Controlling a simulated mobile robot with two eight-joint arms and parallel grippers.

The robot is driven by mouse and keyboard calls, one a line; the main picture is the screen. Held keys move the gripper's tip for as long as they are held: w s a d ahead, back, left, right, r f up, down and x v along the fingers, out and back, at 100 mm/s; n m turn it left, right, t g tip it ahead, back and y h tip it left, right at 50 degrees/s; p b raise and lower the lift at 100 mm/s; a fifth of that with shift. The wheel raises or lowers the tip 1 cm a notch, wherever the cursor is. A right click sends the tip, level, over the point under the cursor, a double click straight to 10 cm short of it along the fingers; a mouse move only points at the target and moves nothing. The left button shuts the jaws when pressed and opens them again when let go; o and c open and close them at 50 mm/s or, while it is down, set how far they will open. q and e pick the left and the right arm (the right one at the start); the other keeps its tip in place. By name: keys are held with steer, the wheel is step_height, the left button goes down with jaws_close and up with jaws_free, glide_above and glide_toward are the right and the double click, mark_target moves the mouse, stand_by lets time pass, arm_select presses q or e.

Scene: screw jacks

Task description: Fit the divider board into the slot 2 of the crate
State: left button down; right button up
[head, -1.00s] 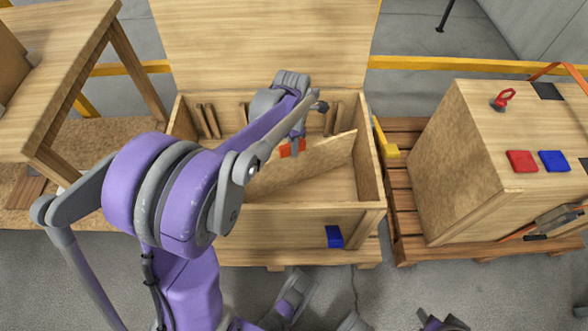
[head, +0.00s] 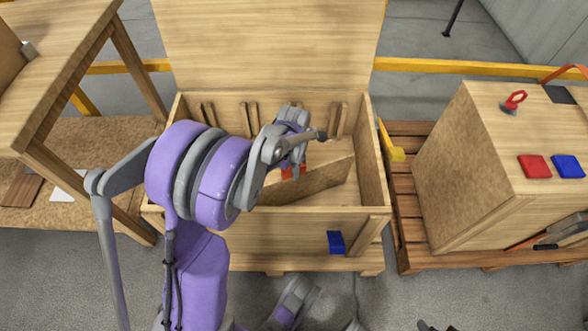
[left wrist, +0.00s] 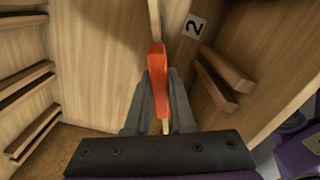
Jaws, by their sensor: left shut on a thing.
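The open wooden crate (head: 300,225) stands in the middle of the head view. The divider board (head: 318,180) is inside its opening, set at an angle to the walls; my arm hides its left part. My left gripper (head: 292,168) is shut on the board's red handle (left wrist: 157,85). In the left wrist view the board (left wrist: 154,18) shows edge-on beyond the handle. A label "2" (left wrist: 194,26) is on the crate wall there, right of the board, above a pair of wooden slot rails (left wrist: 222,80). The board appears beside these rails.
More rail pairs (head: 250,118) line the crate's back wall, and others (left wrist: 28,85) show at left in the wrist view. The raised lid (head: 270,45) stands behind. A closed crate (head: 470,170) is at right, a wooden table (head: 65,60) at left.

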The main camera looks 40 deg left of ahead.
arm_select(q)
steer(key=shift+f, duration=0.15)
steer(key=c, duration=0.8)
jaws_free()
steer(key=shift+o, duration=0.2)
